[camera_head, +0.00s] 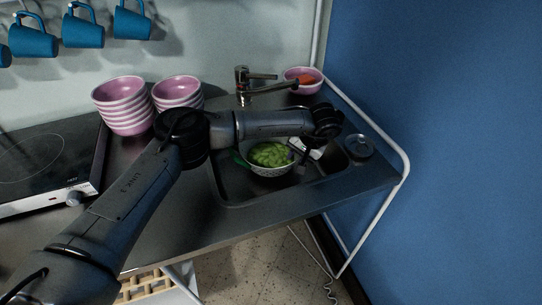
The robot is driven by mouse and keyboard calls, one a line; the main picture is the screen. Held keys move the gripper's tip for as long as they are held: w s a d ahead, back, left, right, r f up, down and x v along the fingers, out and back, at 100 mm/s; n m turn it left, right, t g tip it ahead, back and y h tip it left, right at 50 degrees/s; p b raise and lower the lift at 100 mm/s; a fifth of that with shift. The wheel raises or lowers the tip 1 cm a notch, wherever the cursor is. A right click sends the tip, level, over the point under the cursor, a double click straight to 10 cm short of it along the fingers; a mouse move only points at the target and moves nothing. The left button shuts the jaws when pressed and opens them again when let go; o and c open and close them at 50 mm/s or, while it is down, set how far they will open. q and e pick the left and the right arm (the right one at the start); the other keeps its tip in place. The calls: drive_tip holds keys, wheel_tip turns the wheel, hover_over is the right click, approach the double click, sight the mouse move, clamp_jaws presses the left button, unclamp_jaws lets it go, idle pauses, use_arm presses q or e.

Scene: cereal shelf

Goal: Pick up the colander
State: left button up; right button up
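The colander (272,172) is a light bowl with a patterned wall, sitting in the sink (232,187). It is filled with green pieces (268,153), and a green item shows at its left edge. My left arm comes in from the left and reaches across above the sink. My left gripper (304,155) points down at the right side of the colander, close to its rim. It is small and dark, so I cannot tell whether it touches the rim or how its fingers stand. The arm hides part of the colander's far side. My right gripper is not in view.
Stacks of pink striped bowls (122,110) stand behind the arm. A tap (262,87) and a pink bowl (303,76) with something orange are at the back. A cooktop (40,160) is left. A white rail (375,130) bounds the right end.

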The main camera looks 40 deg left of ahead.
use_arm(q)
clamp_jaws()
idle(0.5)
drive_tip(key=shift+r, duration=0.25)
